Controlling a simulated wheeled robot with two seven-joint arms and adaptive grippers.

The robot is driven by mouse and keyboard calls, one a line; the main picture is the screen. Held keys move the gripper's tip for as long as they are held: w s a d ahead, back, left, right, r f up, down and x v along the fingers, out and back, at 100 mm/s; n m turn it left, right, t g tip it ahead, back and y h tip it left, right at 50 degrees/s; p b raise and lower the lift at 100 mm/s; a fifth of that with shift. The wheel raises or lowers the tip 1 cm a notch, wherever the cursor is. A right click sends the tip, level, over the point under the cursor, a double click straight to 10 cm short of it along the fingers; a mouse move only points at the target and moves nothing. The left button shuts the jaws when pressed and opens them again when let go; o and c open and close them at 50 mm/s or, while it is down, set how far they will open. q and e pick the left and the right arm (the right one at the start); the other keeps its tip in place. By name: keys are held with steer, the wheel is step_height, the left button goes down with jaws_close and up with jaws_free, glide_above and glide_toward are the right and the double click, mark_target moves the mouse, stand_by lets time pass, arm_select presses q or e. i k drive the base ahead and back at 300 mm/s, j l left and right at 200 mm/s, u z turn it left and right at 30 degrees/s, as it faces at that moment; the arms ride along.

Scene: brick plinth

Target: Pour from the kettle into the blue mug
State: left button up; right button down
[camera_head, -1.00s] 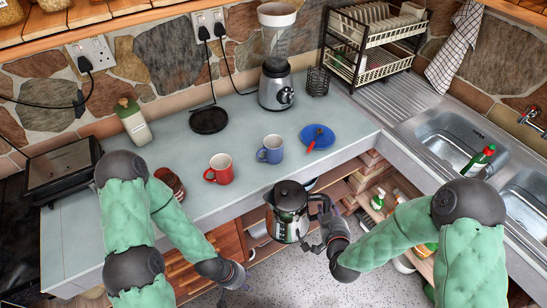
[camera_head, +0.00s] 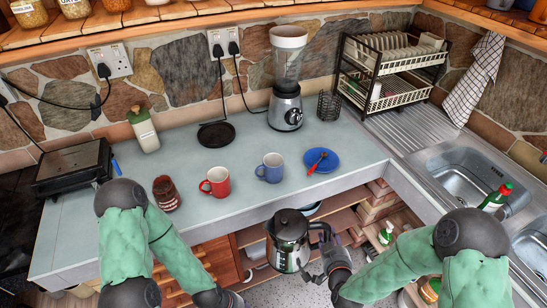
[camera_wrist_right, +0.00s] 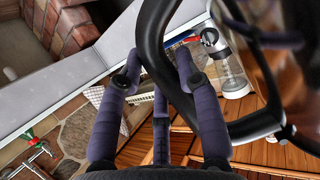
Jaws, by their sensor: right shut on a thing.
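The kettle (camera_head: 284,248), dark and shiny with a black lid and handle, hangs upright in front of the counter edge, over the floor. My right gripper (camera_head: 327,243) is shut on its handle, at the kettle's right side. In the right wrist view the black handle (camera_wrist_right: 150,42) passes by the gripper fingers (camera_wrist_right: 156,80). The blue mug (camera_head: 270,169) stands upright on the counter, behind the kettle and apart from it. My left gripper (camera_head: 232,299) is low at the bottom edge, in front of the counter; its fingers are mostly cut off.
A red mug (camera_head: 216,182) and a brown jar (camera_head: 166,193) stand left of the blue mug. A blue plate (camera_head: 326,161) with a red-handled utensil lies to its right. A blender (camera_head: 286,105) stands behind. Open shelves (camera_head: 345,222) are below the counter edge.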

mark_target(272, 165)
steer(key=l+u, duration=0.4)
steer(key=l, duration=0.4)
steer(key=l+u, duration=0.35)
steer(key=l, duration=0.45)
